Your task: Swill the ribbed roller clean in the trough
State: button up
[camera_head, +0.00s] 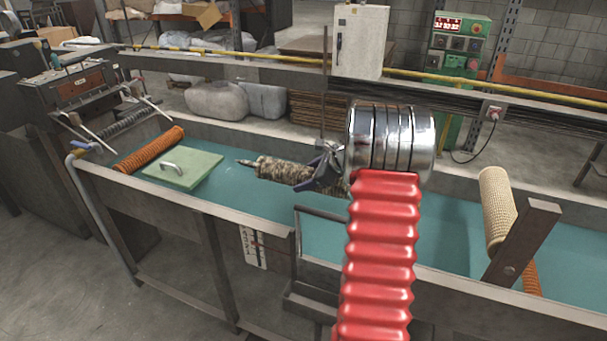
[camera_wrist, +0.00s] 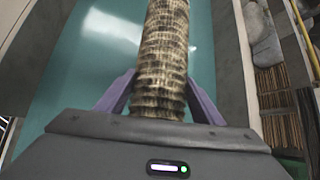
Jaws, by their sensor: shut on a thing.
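The ribbed roller (camera_head: 283,170) is mottled brown and cream, with grimy dark bands along its ribs. My gripper (camera_head: 328,168) is shut on its right end, and the roller points left, lying nearly level within the trough (camera_head: 240,222). The trough is long, with grey metal walls and a glossy teal inside. In the wrist view the roller (camera_wrist: 163,50) runs away between the two purple fingers of my gripper (camera_wrist: 160,98), with teal (camera_wrist: 95,60) on both sides. I cannot tell whether the roller touches the teal surface.
A green lid with a handle (camera_head: 190,165) and an orange ribbed roller (camera_head: 150,148) are at the trough's left end. A cream mesh roller (camera_head: 497,205) stands at the right beside a dark steel post (camera_head: 525,235). A yellow rail (camera_head: 280,58) runs behind.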

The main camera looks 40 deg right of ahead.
jog(key=shift+f, duration=7.75)
jog(key=shift+d, duration=0.1)
jog(key=shift+w+d, duration=0.5)
jog(key=shift+d, duration=0.3)
jog(key=shift+s+a, duration=0.1)
jog(key=shift+a, duration=0.05)
jog(key=shift+s+a, duration=0.45)
jog(key=shift+a, duration=0.4)
jog(key=shift+s+a, duration=0.4)
jog(key=shift+a, duration=0.4)
jog(key=shift+w+d, duration=0.1)
jog(key=shift+d, duration=0.05)
jog(key=shift+w+d, duration=0.45)
jog(key=shift+d, duration=0.4)
jog(key=shift+w+d, duration=0.4)
jog(key=shift+d, duration=0.4)
